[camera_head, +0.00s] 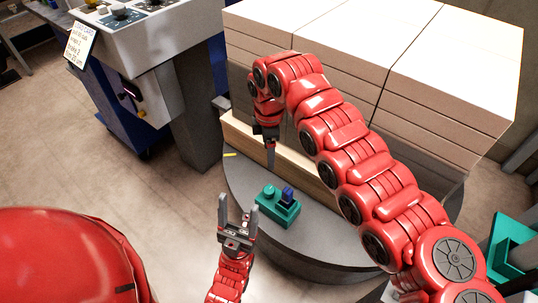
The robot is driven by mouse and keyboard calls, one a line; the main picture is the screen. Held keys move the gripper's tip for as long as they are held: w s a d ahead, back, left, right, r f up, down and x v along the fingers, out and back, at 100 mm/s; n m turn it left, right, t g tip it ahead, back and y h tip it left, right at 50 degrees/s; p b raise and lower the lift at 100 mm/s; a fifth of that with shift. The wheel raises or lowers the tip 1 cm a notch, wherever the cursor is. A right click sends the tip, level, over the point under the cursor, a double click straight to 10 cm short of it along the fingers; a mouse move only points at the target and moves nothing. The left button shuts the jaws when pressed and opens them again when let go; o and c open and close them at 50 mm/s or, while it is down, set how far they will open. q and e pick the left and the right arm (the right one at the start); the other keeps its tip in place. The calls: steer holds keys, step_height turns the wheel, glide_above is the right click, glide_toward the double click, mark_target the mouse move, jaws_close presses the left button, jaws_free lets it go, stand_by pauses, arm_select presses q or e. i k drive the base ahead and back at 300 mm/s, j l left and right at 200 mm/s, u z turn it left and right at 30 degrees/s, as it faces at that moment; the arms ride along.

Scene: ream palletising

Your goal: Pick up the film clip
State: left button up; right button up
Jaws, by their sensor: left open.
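A small dark blue piece (287,195), which looks like the film clip, stands upright on a teal block (281,210) with a round teal knob beside it. The block rests on the grey round platform (310,240) in front of the stacked reams. My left gripper (237,208) is open and empty, its two fingers apart, to the left of the teal block and not touching it. My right gripper (270,158) points down near the stack's front, behind the block; its fingers overlap in this view, so their opening is hidden.
Large pale ream stacks (400,60) stand on the platform, partly hidden by my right arm. A control console (140,35) with a sign (80,44) stands at the upper left. A teal object (508,245) is at the right edge.

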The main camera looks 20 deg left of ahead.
mark_target(287, 199)
steer(key=k, duration=1)
